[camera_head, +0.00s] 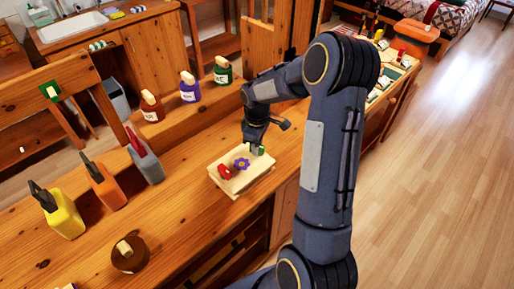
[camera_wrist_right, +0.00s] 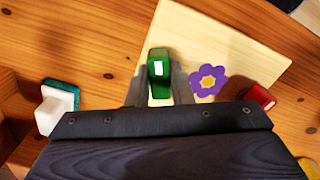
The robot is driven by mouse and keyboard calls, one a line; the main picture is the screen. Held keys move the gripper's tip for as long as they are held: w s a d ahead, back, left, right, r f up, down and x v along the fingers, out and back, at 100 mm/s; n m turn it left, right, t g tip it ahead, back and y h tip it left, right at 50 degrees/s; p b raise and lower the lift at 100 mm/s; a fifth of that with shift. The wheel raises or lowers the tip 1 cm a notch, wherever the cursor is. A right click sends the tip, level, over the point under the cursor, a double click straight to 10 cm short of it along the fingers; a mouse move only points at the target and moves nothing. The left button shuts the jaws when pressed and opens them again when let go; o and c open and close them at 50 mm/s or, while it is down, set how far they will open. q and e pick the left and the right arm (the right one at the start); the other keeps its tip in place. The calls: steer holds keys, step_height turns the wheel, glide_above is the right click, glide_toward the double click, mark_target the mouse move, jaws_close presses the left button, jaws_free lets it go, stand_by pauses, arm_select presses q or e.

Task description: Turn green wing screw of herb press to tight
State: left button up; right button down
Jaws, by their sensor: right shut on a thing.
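The herb press (camera_head: 232,181) is a pale wooden board on the wooden bench, with a purple flower (camera_head: 242,164) on its top. A red wing screw (camera_head: 225,172) stands at its left side. The green wing screw (camera_head: 257,151) is at the far right side, partly hidden under my right gripper (camera_head: 254,146). In the right wrist view the green wing screw (camera_wrist_right: 159,66) with a white mark lies between the two fingers of my right gripper (camera_wrist_right: 160,88), which is shut on it. The left gripper is in neither view.
Bottles in red, purple and green (camera_head: 223,70) stand on a raised shelf behind. Yellow, orange and grey containers (camera_head: 146,160) stand at the left. A round brown dish (camera_head: 130,254) lies at the front left.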

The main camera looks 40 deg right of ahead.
steer(key=m+b, duration=0.1)
steer(key=m, duration=0.4)
stand_by(0.6)
steer(key=c, duration=1.3)
jaws_free()
steer(key=shift+r, duration=0.1)
step_height(320, 180, up, 8)
steer(key=shift+f+b, duration=0.15)
steer(key=shift+b, duration=0.2)
